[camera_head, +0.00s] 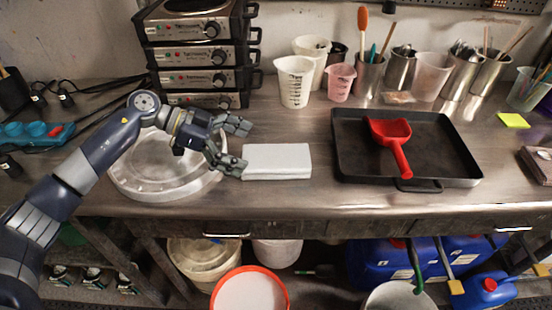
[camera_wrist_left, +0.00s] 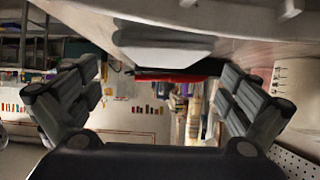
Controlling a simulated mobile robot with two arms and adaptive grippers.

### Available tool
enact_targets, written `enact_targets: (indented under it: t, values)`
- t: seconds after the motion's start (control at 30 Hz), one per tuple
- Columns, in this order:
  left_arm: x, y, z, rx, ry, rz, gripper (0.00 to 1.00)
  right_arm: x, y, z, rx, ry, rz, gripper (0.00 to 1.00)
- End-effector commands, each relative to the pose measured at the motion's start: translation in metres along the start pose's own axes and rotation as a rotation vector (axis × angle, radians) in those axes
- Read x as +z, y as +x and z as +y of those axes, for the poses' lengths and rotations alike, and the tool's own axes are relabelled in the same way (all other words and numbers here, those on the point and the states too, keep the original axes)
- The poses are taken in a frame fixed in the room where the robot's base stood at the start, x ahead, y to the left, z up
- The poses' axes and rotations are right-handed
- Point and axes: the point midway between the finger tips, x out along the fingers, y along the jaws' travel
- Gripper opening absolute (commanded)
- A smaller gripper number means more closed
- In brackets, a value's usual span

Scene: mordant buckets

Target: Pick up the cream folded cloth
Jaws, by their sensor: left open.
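The cream folded cloth (camera_head: 277,161) lies flat on the workbench, a pale block in the middle of the head view. In the left wrist view it shows as a pale shape (camera_wrist_left: 165,48) ahead, between the fingers. My left gripper (camera_head: 241,148) is open and empty, its fingers spread and pointing right. The lower fingertip is right by the cloth's left edge; I cannot tell whether it touches. My left gripper's fingers also frame the left wrist view (camera_wrist_left: 160,100). My right gripper is not in view.
A black tray (camera_head: 455,165) with a red scoop (camera_head: 393,135) is to the cloth's right. Hot plates (camera_head: 200,55) are stacked behind; measuring cups (camera_head: 295,85) stand at the back. Bench around the cloth's front is clear.

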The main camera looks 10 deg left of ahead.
Motion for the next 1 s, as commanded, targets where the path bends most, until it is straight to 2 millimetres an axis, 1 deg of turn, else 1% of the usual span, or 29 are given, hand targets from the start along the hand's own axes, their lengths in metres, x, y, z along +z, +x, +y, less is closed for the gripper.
enact_targets:
  t: [0.03,0.27,0.4,0.5,0.63,0.83,0.87,0.9,0.97,1.0]
  values:
    - [-0.001,0.007,0.0,0.0,0.0,0.002,1.0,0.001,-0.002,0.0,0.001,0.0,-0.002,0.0]
    - [-0.003,0.025,-0.001,0.001,0.001,0.003,1.0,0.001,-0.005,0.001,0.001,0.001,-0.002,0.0]
    - [-0.008,0.047,-0.004,0.002,0.0,0.005,1.0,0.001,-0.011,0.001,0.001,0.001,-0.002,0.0]
    - [-0.007,0.06,-0.004,0.001,0.0,0.004,1.0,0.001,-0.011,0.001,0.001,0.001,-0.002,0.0]
    - [-0.006,0.068,-0.004,-0.002,0.001,0.003,1.0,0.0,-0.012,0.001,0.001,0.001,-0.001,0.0]
    - [-0.005,0.069,-0.004,-0.002,0.001,0.002,1.0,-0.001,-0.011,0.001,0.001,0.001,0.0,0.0]
    - [-0.005,0.069,-0.004,-0.002,0.001,0.002,0.95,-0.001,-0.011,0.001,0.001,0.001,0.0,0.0]
    - [-0.005,0.069,-0.004,-0.002,0.001,0.002,0.86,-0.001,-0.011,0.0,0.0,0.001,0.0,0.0]
    - [-0.005,0.069,-0.004,-0.002,0.001,0.002,0.73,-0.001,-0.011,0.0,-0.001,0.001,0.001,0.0]
    - [-0.005,0.069,-0.004,-0.002,0.001,0.002,0.64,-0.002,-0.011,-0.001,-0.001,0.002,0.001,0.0]
